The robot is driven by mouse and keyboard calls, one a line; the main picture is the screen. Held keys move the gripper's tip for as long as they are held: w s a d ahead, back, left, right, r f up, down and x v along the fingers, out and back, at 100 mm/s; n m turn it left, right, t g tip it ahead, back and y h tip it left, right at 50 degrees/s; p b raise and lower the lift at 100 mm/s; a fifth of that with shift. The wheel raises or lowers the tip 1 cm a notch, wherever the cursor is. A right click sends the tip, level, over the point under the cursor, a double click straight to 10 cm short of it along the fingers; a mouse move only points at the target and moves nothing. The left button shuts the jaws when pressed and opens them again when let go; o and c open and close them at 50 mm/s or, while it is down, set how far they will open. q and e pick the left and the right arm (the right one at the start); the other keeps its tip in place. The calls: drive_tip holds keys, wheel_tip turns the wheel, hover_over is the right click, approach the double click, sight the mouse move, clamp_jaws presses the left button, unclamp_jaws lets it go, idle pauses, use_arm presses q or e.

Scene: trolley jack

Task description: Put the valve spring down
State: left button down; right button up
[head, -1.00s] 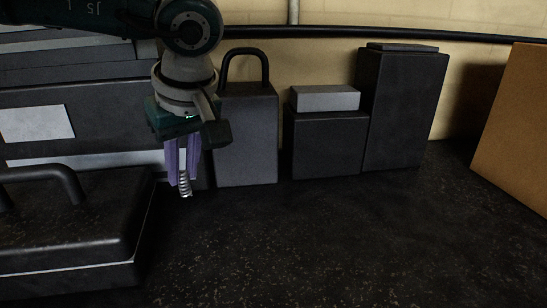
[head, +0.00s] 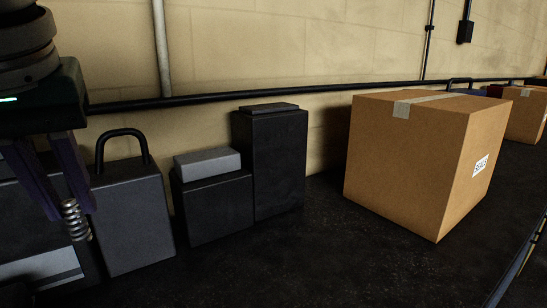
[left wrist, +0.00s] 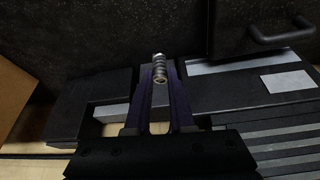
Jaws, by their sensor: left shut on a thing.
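The valve spring (head: 76,220) is a small silver coil at the left of the head view. My left gripper (head: 66,205), with purple fingers, is shut on it and holds it upright at the fingertips. In the left wrist view the spring (left wrist: 159,68) sits between the tips of the left gripper (left wrist: 158,85), with the dark surface beyond it. I cannot tell the exact height of the spring above the surface. My right gripper is in neither view.
A dark block with a loop handle (head: 133,220) stands just right of the spring. Beside it are a low block with a grey top (head: 212,205) and a taller dark block (head: 270,165). A cardboard box (head: 410,165) stands farther right. Dark surface (head: 300,260) in front is clear.

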use_arm(q)
drive_tip(key=s+d+r+m+h, duration=0.2)
drive_tip(key=s+d+r+m, duration=0.1)
drive_tip(key=s+r+m, duration=0.25)
wheel_tip(320, 180, up, 30)
drive_tip(key=p, duration=3.1)
drive_tip(key=shift+w+d, duration=0.2)
drive_tip(key=shift+w, duration=0.05)
drive_tip(key=shift+m, duration=0.25)
